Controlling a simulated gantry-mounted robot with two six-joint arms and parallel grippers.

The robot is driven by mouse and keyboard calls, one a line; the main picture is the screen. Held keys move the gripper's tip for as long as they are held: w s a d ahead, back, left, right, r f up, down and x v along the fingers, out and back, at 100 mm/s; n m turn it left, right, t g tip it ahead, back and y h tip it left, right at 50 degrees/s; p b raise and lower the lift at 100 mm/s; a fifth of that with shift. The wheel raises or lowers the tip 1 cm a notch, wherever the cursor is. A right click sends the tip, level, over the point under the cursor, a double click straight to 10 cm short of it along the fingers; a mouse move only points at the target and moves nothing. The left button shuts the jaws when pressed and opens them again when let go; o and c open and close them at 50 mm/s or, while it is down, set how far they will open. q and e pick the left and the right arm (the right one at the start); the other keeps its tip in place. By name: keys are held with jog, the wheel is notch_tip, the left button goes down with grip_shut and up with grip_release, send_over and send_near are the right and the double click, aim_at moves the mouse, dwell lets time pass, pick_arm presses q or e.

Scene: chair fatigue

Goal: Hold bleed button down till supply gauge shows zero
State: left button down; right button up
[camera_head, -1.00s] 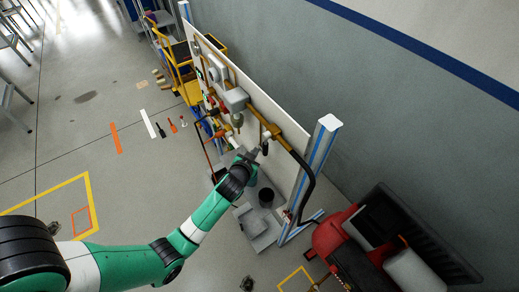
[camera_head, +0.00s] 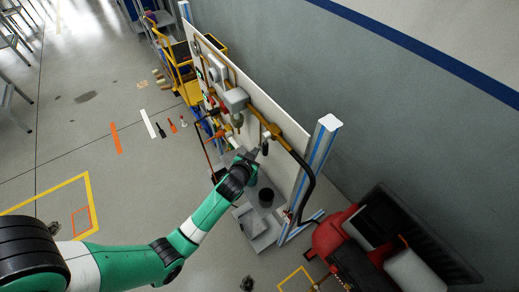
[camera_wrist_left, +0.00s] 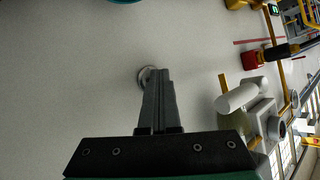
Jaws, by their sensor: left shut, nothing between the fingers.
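My left gripper (camera_head: 254,153) is shut and empty, close to the lower near end of the white panel. In the left wrist view its closed fingers (camera_wrist_left: 158,75) point at the pale panel face. A small round silver part (camera_wrist_left: 146,74) shows just behind the fingertips and is partly covered by them. It may be the bleed button, and I cannot tell whether it is touched or pressed. I cannot make out the supply gauge or any reading. My right gripper is not in view.
A red machine (camera_head: 333,235) sits at lower right. Floor left of the panel is mostly clear.

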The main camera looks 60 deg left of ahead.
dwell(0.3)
pick_arm(q)
jog(key=shift+s+p, duration=0.45)
jog(key=shift+s, duration=0.3)
jog(key=s+p, duration=0.2)
jog(key=s, duration=0.1)
jog(key=shift+s+d+r, duration=0.1)
jog(key=shift+s+d, duration=0.05)
jog(key=shift+s, duration=0.25)
jog(key=shift+s+p, duration=0.3)
jog(key=shift+s, duration=0.3)
jog(key=shift+d, duration=0.1)
